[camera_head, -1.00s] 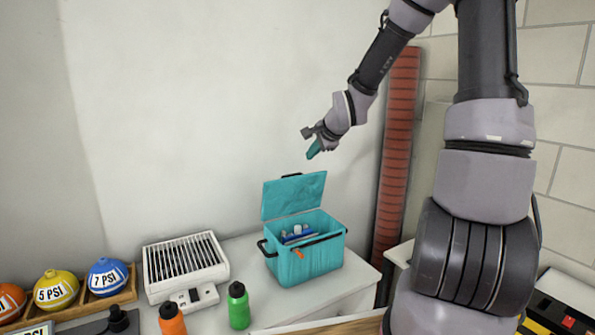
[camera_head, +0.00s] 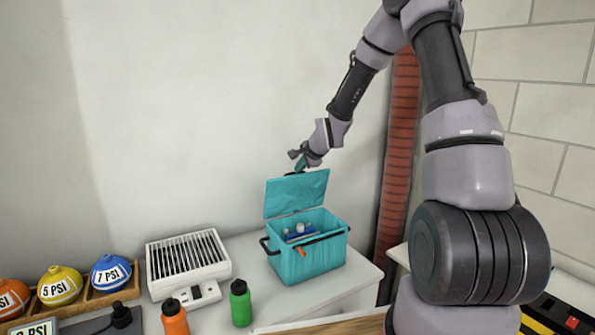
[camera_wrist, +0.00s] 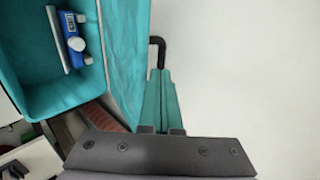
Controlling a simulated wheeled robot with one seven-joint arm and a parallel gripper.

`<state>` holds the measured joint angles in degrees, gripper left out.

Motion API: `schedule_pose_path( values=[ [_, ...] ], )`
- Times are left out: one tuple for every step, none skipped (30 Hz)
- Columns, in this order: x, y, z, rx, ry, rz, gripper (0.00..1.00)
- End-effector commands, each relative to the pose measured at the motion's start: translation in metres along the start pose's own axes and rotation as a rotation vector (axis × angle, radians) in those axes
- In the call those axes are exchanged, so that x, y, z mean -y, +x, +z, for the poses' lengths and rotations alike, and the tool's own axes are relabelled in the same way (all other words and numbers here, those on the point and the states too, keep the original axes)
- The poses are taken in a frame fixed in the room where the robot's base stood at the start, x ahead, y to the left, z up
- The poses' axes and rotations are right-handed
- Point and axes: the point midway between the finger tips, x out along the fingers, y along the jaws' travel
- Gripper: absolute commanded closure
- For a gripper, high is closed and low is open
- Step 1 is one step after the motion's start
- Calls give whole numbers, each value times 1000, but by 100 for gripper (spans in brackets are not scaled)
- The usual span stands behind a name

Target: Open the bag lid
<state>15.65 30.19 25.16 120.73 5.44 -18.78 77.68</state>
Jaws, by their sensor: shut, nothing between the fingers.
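The teal bag (camera_head: 308,262) stands on the white counter with its lid (camera_head: 296,194) raised upright at the back. A blue and white item (camera_head: 300,233) lies inside; it also shows in the wrist view (camera_wrist: 72,38). My gripper (camera_head: 300,168) is just above the lid's top edge, on its wall side. In the wrist view my gripper (camera_wrist: 160,90) has its teal fingers together and empty, beside the lid (camera_wrist: 125,50) and close to its black handle (camera_wrist: 157,48). Whether the fingertips touch the handle I cannot tell.
A white slatted heater (camera_head: 188,262), a green bottle (camera_head: 240,303) and an orange bottle (camera_head: 174,317) stand left of the bag. Yellow (camera_head: 60,286) and blue (camera_head: 110,273) balls sit in a wooden rack. The wall is close behind; a red ribbed column (camera_head: 398,155) stands to the right.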

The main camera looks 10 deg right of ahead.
Motion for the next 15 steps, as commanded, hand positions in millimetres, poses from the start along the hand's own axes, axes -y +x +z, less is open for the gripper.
schedule_pose_path(
  values=[
    [0,7,1,2,0,1,100],
    [0,9,1,2,0,1,100],
    [0,12,0,1,1,0,100],
    [0,14,0,1,0,0,100],
    [0,15,0,1,0,0,100],
    [0,17,0,1,0,0,100],
    [0,18,0,1,0,0,100],
    [0,18,0,1,0,0,100],
    [0,18,0,1,0,0,100],
    [0,18,0,1,0,0,100],
    [0,18,0,0,0,0,100],
    [0,18,0,0,1,0,100],
    [0,18,0,0,1,0,100],
    [0,18,0,0,1,0,100],
    [0,18,0,0,1,0,100]
  ],
)
